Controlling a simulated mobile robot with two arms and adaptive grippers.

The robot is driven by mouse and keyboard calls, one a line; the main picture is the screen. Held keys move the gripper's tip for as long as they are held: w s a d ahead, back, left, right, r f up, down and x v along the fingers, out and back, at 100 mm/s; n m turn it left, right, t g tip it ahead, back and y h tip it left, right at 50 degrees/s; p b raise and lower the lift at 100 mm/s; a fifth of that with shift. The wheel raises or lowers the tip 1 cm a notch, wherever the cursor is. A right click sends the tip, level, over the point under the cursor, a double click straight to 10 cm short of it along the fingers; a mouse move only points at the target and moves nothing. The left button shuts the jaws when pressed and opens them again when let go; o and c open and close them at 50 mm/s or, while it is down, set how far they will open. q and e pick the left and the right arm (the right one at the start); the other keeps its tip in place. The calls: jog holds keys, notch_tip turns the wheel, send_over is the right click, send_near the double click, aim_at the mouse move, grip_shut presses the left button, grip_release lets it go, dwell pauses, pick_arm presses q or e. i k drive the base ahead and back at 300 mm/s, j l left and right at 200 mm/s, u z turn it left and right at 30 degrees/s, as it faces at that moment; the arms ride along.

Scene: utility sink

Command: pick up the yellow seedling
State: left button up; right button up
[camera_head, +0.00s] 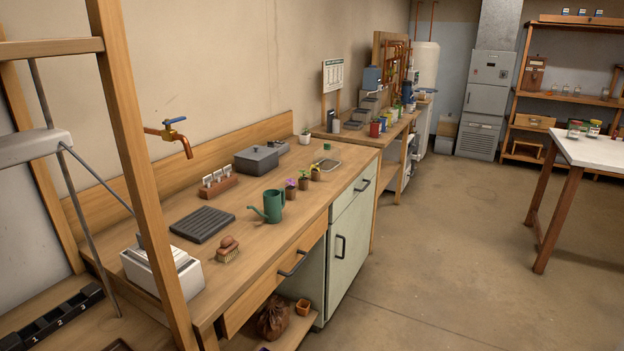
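A small seedling with a yellow top (315,172) in a brown pot stands upright on the wooden counter. It is the rightmost and farthest of a short row of seedlings near the counter's front edge. Two seedlings with purple tops, one (304,180) beside it and one (291,188) nearer, stand in the same row. The details of the yellow seedling are too small to make out. Neither of my grippers is in view.
A green watering can (272,206) stands left of the row. A brush (227,250) and a black ribbed mat (202,224) are nearer. The floor (440,250) right of the counter is clear.

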aim_at(315, 172)
jog(key=i+l+u, duration=0.3)
jog(key=i+l, duration=0.25)
jog(key=i, duration=0.2)
